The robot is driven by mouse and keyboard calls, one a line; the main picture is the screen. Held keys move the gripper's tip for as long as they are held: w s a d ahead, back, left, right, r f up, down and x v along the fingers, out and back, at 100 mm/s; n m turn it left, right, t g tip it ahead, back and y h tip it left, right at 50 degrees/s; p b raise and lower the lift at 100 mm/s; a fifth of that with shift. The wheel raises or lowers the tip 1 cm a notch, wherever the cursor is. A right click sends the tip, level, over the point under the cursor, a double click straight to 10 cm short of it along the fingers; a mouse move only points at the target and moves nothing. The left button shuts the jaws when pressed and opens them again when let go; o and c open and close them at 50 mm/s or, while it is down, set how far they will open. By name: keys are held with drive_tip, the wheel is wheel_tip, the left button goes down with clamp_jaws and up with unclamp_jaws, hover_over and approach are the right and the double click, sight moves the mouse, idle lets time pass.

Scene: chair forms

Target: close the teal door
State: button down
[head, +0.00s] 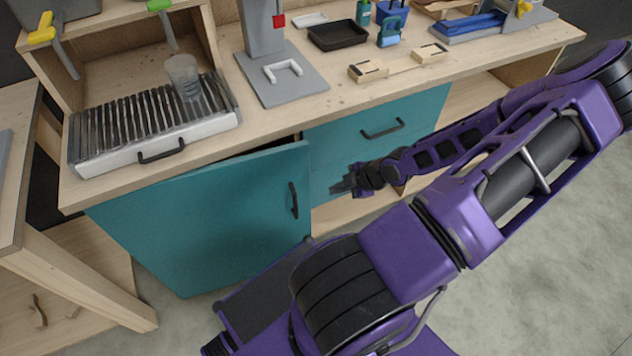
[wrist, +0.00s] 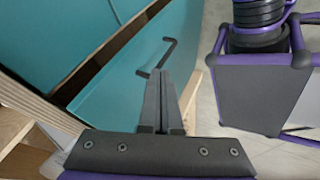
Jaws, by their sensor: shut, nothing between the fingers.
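The teal door (head: 215,222) is under the left part of the bench in the head view. It stands slightly ajar, with a dark gap along its top edge towards the right. Its black upright handle (head: 294,200) is near its right edge. My gripper (head: 341,186) is shut and empty, to the right of that handle and in front of the teal drawer (head: 348,140). In the wrist view, the shut fingers (wrist: 158,88) are near a black handle (wrist: 157,60) on a teal panel (wrist: 120,82); I cannot tell whether they touch it.
The drawer has its own black handle (head: 383,129). Above the door, a ribbed rack (head: 150,122) holds a clear cup (head: 183,76). A wooden leg (head: 90,290) stands at lower left. Bare floor (head: 530,250) shows at right. My purple arm covers the middle right.

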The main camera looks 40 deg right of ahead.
drive_tip(key=b, duration=0.4)
approach(305, 188)
wheel_tip(305, 188, down, 5)
drive_tip(key=a, duration=0.3)
drive_tip(key=shift+w+d+r, duration=0.25)
drive_tip(key=shift+w+d, duration=0.25)
drive_tip(key=shift+w, duration=0.15)
drive_tip(key=shift+w+d+r, duration=0.2)
drive_tip(key=shift+w+d, duration=0.25)
drive_tip(key=shift+w, duration=0.25)
